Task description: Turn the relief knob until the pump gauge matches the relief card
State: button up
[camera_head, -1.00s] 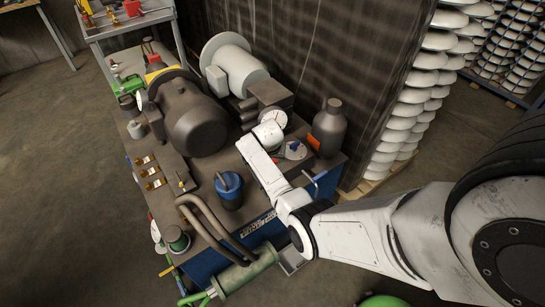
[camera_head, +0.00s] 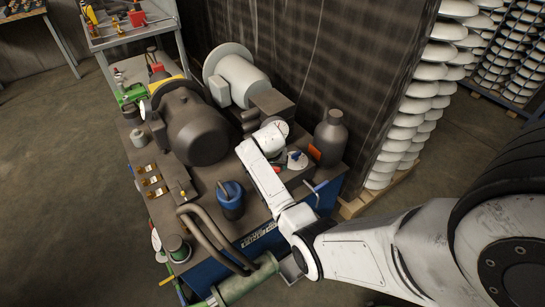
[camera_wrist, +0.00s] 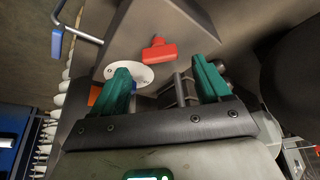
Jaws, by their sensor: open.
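My gripper (camera_wrist: 166,84) is open in the wrist view, with green fingers apart and nothing held. The disc (camera_wrist: 142,74) is partly covered by the left finger. My fingertips are hidden there. I cannot identify the relief card.
The bench carries a dark motor (camera_head: 200,132), a dark bottle (camera_head: 329,137), a blue-topped canister (camera_head: 230,199) and curved pipes (camera_head: 212,238). A blue-gripped lever (camera_wrist: 57,42) juts out at the bench edge. An orange piece (camera_head: 314,152) stands by the bottle. White insulator stacks (camera_head: 405,135) are at the right.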

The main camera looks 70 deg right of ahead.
jog(key=v, duration=0.7)
jog(key=shift+a, duration=0.15)
dwell(0.3)
jog(key=s+a+f+n+y, duration=0.1)
jog(key=s+a+n, duration=0.2)
jog(key=a, duration=0.5)
jog(key=s+a+f+n+y, duration=0.15)
jog(key=a+n, duration=0.25)
jog(key=a, duration=0.4)
jog(key=s+a+r+n+y, duration=0.1)
jog(key=s+a+r+n, duration=0.2)
jog(key=s+a+n, duration=0.4)
jog(key=s+a, duration=0.5)
jog(key=a, duration=0.3)
jog(key=shift+n, duration=0.4)
